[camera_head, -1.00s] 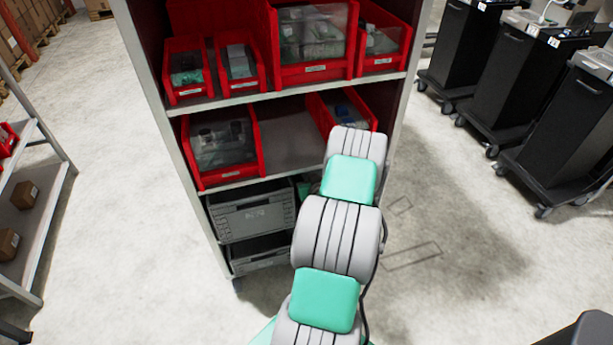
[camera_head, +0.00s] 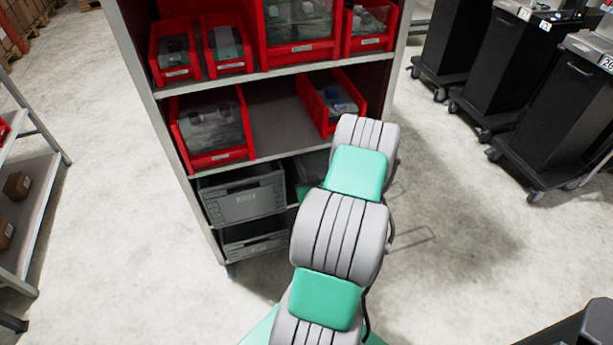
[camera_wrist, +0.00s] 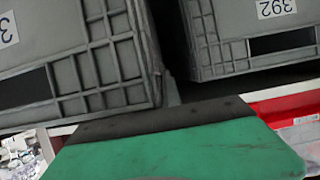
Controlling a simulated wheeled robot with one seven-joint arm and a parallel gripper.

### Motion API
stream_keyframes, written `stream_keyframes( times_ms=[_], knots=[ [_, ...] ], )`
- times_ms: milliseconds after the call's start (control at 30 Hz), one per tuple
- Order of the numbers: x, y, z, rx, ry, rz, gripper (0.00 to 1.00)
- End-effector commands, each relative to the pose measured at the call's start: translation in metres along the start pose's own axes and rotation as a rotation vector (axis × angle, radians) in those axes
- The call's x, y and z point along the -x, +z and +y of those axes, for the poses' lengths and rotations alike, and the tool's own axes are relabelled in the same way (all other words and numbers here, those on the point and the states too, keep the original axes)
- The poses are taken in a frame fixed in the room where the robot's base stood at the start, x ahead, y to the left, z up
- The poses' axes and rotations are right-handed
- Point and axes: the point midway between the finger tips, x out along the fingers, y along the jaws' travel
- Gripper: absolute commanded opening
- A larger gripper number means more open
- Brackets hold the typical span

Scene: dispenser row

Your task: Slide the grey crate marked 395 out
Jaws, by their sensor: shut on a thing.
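In the wrist view, a grey ribbed crate (camera_wrist: 100,70) fills the left side. Its white label (camera_wrist: 8,30) is cut off at the edge, with only a "3" readable. A second grey crate (camera_wrist: 210,45), marked 392, is at the right, across a dark gap. My gripper (camera_wrist: 165,120), green with a black tip, is shut at the left crate's lower right corner. The exact grip is hidden. In the head view, a grey crate (camera_head: 245,203) stands on a lower shelf; its label is too small to read. My arm covers the right part of that shelf and my gripper there.
Another grey crate (camera_head: 255,245) is lower down. Black carts (camera_head: 560,110) stand at the right and a grey rack (camera_head: 30,205) at the left. The floor (camera_head: 130,270) between rack and shelving is clear.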

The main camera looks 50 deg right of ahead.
Motion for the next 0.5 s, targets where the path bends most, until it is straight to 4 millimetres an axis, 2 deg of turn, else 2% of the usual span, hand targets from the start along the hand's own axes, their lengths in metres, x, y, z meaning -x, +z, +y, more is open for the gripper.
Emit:
stream_keyframes(
  times_ms=[100,133,200,400,500],
  knots=[
    [-0.0002,0.0003,-0.0015,0.000,-0.003,-0.001,0.00],
    [-0.0003,0.0002,-0.0016,0.000,-0.003,-0.001,0.11],
    [-0.0003,0.0002,-0.0017,0.001,-0.003,-0.001,0.16],
    [-0.0002,0.0001,-0.0004,0.000,-0.001,0.000,0.33],
    [-0.0002,0.0000,0.0002,0.000,0.000,0.000,0.34]
  ],
)
